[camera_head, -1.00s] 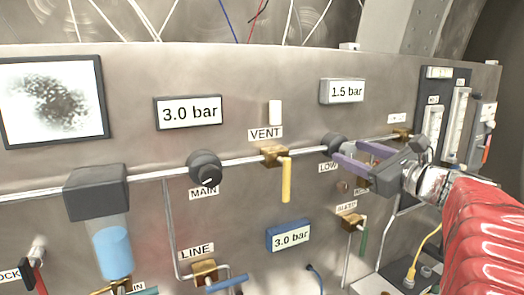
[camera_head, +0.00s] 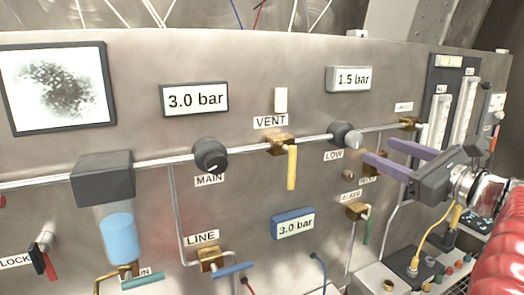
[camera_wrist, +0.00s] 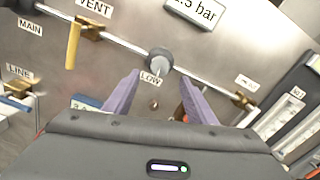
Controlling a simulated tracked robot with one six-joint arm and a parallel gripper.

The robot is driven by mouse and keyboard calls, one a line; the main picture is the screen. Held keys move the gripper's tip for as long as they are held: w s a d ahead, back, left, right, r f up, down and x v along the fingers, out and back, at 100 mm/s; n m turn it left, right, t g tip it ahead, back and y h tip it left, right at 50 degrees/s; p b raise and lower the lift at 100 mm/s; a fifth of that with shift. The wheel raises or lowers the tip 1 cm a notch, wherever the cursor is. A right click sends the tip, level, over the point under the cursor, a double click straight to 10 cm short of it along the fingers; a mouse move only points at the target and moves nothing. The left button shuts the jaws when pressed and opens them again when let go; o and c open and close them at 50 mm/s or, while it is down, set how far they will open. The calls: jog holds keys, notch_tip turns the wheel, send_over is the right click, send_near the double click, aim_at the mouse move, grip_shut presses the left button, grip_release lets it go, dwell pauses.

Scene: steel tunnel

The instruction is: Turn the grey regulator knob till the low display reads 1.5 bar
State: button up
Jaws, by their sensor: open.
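The grey regulator knob (camera_head: 345,136) sits on the pipe above the LOW label. It also shows in the wrist view (camera_wrist: 159,62), just beyond and between my fingertips. The low display (camera_head: 349,79) above it reads 1.5 bar. Its lower part shows at the top of the wrist view (camera_wrist: 194,11). My gripper (camera_head: 377,153) is open and empty, with its purple fingers pointing at the panel. The fingers stand to the right of the knob in the head view, apart from it.
The black MAIN knob (camera_head: 210,155) and a 3.0 bar display (camera_head: 194,99) are to the left. The yellow VENT lever (camera_head: 292,168) hangs left of the LOW knob. A brass BLEED valve (camera_head: 357,211) and a blue-framed 3.0 bar display (camera_head: 293,225) are below.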

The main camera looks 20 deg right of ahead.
jog(key=s, duration=0.6)
dwell(0.5)
